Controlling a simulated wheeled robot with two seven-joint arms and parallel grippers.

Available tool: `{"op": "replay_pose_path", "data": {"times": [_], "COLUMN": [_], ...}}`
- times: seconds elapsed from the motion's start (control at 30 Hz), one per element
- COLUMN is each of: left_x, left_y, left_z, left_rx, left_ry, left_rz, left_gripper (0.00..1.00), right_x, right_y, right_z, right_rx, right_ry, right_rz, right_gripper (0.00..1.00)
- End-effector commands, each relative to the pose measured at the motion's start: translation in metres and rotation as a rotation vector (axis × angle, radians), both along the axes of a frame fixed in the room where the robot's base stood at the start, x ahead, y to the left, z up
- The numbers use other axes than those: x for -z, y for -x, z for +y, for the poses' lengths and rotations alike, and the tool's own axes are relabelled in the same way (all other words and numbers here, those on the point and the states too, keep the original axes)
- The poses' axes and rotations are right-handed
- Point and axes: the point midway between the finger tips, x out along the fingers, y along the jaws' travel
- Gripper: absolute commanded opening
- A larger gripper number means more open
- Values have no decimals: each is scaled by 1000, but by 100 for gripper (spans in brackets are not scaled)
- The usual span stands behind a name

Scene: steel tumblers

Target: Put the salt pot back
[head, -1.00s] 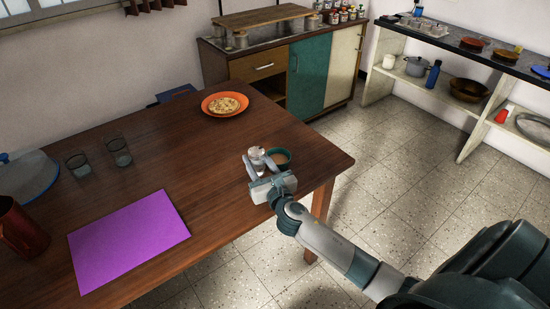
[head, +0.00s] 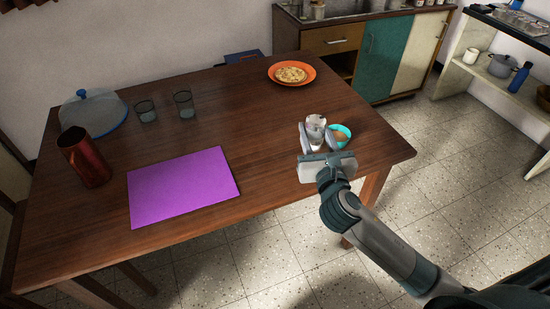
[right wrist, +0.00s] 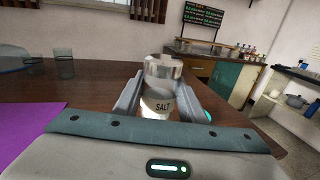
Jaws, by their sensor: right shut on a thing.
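In the head view the salt pot (head: 315,124) shows between the fingertips of my right gripper (head: 318,138), over the right part of the wooden table (head: 240,110). The right gripper is shut on it. I cannot tell whether its base touches the table. My left gripper is in neither view.
A turquoise bowl (head: 341,132) with brown contents is just right of the salt pot. An orange plate of food (head: 291,72) stands behind. A purple mat (head: 182,187), red jug (head: 84,158), two glasses (head: 184,104) and a domed cover (head: 93,112) are on the left.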

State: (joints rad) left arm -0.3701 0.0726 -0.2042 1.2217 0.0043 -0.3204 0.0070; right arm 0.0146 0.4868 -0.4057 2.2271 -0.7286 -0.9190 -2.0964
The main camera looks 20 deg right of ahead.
Motion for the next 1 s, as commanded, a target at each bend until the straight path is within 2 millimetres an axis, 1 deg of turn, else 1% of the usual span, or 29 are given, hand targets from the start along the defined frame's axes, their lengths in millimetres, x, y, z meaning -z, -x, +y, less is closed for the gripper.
{"op": "replay_pose_path", "data": {"times": [0.27,0.37,0.47,0.57,0.9,1.0], "left_x": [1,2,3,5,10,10], "left_y": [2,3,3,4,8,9], "left_z": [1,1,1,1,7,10], "left_rx": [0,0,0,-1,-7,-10], "left_ry": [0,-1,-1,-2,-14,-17], "left_rz": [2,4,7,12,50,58], "left_gripper": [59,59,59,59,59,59], "right_x": [0,3,9,18,56,64], "right_y": [-1,-4,-11,-22,-69,-79], "right_z": [0,3,9,20,62,71], "right_rx": [0,0,0,0,-1,0], "right_ry": [0,-1,-2,-2,-2,-1], "right_rz": [-1,0,-1,1,0,0], "right_gripper": [12,12,12,12,12,12]}}
